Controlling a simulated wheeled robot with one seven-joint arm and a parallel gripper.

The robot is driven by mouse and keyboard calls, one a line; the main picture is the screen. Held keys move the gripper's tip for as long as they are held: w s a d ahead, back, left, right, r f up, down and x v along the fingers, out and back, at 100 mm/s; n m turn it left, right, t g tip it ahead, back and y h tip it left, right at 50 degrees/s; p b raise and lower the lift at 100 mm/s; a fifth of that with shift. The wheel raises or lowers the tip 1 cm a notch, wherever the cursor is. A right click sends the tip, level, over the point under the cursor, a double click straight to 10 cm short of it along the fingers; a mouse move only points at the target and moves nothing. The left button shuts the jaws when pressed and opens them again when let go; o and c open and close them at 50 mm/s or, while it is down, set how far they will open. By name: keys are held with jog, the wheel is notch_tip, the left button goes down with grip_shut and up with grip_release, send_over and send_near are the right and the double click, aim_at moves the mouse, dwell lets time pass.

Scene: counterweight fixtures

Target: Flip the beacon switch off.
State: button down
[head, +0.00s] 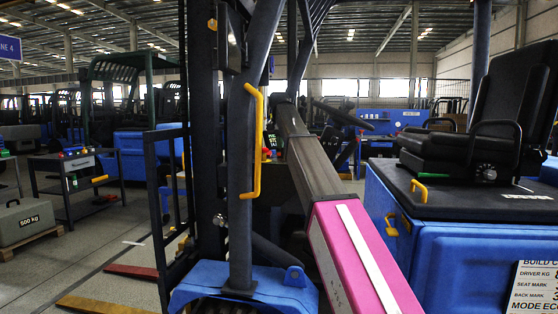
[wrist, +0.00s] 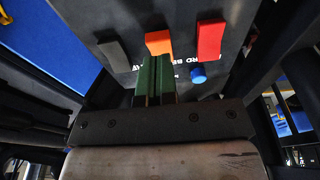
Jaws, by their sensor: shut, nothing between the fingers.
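In the wrist view, a dark panel with several raised switches lies in front of my gripper (wrist: 155,80). The panel carries a grey switch (wrist: 115,55), an orange switch (wrist: 158,43) and a red switch (wrist: 210,40). White lettering on the panel is partly hidden and upside down, so I cannot tell which one is the beacon switch. My gripper has two green fingers that are shut together and empty. Their tips sit just below the orange switch; I cannot tell if they touch it. In the head view, my gripper is not clearly visible.
A blue knob (wrist: 198,75) sits below the red switch. In the head view, a forklift's dark pillar (head: 240,150) with a yellow handle (head: 257,140) stands close by. A black seat (head: 480,120) and blue body are at right, a steering wheel (head: 343,114) beyond.

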jog(key=shift+f, duration=1.25)
dwell(1.1)
jog(key=shift+r, duration=3.55)
